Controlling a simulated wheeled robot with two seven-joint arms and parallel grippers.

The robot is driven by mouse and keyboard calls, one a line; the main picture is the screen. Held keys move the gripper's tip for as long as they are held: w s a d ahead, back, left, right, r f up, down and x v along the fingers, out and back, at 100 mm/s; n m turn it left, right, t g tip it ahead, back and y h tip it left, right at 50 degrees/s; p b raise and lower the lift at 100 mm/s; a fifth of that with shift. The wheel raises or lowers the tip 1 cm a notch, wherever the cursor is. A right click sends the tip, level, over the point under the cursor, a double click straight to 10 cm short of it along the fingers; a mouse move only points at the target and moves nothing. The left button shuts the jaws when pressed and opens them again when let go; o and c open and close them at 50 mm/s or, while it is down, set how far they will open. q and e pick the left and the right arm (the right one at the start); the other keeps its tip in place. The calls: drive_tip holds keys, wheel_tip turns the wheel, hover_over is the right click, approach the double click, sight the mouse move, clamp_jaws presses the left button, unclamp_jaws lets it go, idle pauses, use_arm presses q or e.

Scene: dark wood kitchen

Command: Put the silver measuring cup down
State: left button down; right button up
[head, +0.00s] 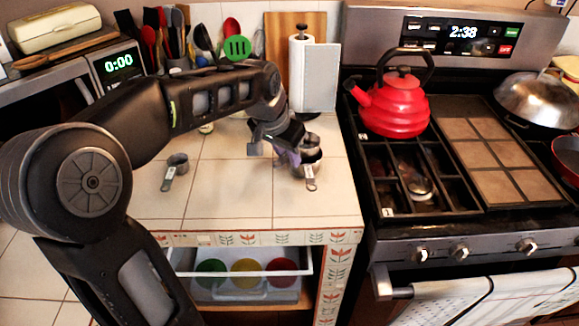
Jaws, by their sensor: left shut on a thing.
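My left gripper (293,154) reaches in from the left and is low over the right part of the tiled counter. It is shut on a silver measuring cup (309,164), whose handle points toward the front of the counter. Another small silver shape shows just behind this cup, partly hidden by the gripper. I cannot tell whether the held cup touches the tiles. A second silver measuring cup (176,163) sits on the counter to the left, with its handle toward the front. My right gripper is not in view.
The tiled counter (228,205) is clear between the cups. An open drawer (240,258) with coloured round items is below its front edge. A stove with a red kettle (398,105) stands to the right. Utensils, a cutting board and a paper towel roll (300,65) stand behind.

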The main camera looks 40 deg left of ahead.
use_arm(q)
drive_tip(key=shift+f, duration=0.1)
drive_tip(key=shift+f, duration=1.75)
drive_tip(key=shift+f, duration=0.15)
drive_tip(key=c, duration=1.6)
unclamp_jaws()
drive_tip(key=shift+r, duration=0.2)
drive_tip(key=v, duration=1.2)
drive_tip(key=shift+s, duration=0.1)
